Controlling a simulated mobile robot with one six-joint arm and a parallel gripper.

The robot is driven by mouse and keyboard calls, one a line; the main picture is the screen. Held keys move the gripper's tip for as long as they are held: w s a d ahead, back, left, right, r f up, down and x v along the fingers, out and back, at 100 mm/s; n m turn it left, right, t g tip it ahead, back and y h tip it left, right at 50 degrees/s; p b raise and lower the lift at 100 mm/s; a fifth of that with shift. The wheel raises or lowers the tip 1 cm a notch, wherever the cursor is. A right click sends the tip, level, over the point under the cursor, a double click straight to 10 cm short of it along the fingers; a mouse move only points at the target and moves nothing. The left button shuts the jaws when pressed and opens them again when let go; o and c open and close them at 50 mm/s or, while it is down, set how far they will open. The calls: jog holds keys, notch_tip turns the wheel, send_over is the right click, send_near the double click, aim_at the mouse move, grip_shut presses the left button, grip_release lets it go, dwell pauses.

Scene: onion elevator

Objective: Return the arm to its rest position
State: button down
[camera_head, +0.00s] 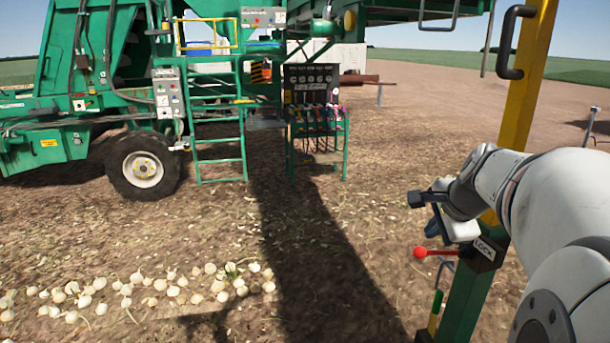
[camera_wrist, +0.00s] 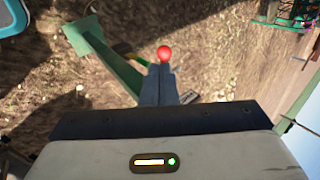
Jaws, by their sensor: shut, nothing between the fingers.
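My white arm reaches in from the right edge in the head view, bent, with its wrist near the yellow and green post (camera_head: 520,90). My gripper (camera_head: 416,200) is at the arm's far end, left of the post. In the wrist view my gripper's dark fingers (camera_wrist: 160,70) are together with nothing between them. A red ball-ended lever (camera_head: 420,252) sticks out left from a LOCK plate (camera_head: 487,249) on the post, below my gripper. In the wrist view the red ball (camera_wrist: 164,53) appears just past the fingertips; I cannot tell whether they touch.
A black handle (camera_head: 509,42) is on the upper post. A small green-gripped handle (camera_head: 437,300) hangs below the lever. A green machine (camera_head: 60,130) with a ladder (camera_head: 217,140) and a lever panel (camera_head: 314,105) stands beyond. Onions (camera_head: 140,288) lie on the ground at lower left.

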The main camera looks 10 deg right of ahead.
jog(key=s+a+f+n+g, duration=0.1)
jog(key=s+a+f+n, duration=0.4)
jog(key=s+a+n, duration=0.3)
jog(key=s+a+f+n+g, duration=0.2)
jog(key=s+a+f+n, duration=0.3)
jog(key=s+a+n, duration=0.4)
jog(key=shift+s+a+f+n+g, duration=0.15)
jog(key=shift+a+f+n+g, duration=0.2)
jog(key=shift+n, duration=0.25)
jog(key=shift+a, duration=0.1)
